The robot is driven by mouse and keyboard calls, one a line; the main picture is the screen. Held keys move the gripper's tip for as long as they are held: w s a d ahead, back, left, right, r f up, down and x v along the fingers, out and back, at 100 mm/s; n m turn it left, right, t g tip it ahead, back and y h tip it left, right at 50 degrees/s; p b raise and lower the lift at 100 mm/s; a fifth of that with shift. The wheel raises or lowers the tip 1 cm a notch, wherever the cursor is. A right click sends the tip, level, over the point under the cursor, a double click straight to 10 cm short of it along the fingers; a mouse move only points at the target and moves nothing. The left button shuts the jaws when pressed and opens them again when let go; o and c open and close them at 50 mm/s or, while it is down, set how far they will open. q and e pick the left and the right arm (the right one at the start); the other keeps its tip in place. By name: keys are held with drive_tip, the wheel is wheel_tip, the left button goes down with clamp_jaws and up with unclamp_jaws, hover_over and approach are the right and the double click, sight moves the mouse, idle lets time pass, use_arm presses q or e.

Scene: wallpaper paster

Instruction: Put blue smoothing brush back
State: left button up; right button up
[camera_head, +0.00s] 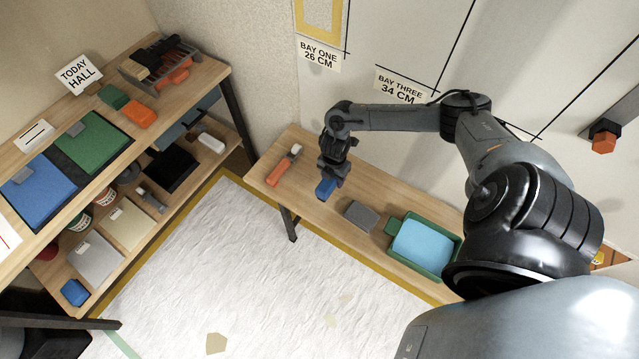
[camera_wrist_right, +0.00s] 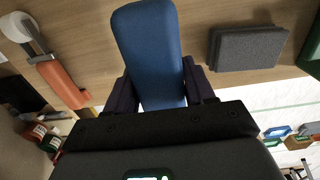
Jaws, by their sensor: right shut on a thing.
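The blue smoothing brush (camera_head: 326,188) is held in my right gripper (camera_head: 334,172), over the wooden bench by the wall. In the right wrist view the blue brush (camera_wrist_right: 148,45) sits between the two dark fingers of the right gripper (camera_wrist_right: 160,90), which are shut on it. Its lower part is hidden by the gripper body. I cannot tell from these views whether the brush touches the bench top. My left gripper is not in view.
On the bench (camera_head: 262,171) lie an orange-handled roller (camera_head: 283,166) to the left, a grey block (camera_head: 361,215) to the right, and a green tray (camera_head: 450,243) with light blue inside. A shelf unit (camera_head: 208,72) with several items stands at left. The white floor sheet between is mostly clear.

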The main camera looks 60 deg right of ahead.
drive_tip(key=w+f, duration=0.2)
drive_tip(key=w, duration=0.1)
drive_tip(key=w+f+b, duration=0.1)
drive_tip(key=w, duration=0.1)
drive_tip(key=shift+a, duration=0.15)
drive_tip(key=shift+s+f+b, duration=0.1)
drive_tip(key=shift+f+b, duration=0.5)
drive_tip(key=shift+f, duration=1.35)
drive_tip(key=o, duration=1.1)
drive_tip(key=shift+c, duration=0.2)
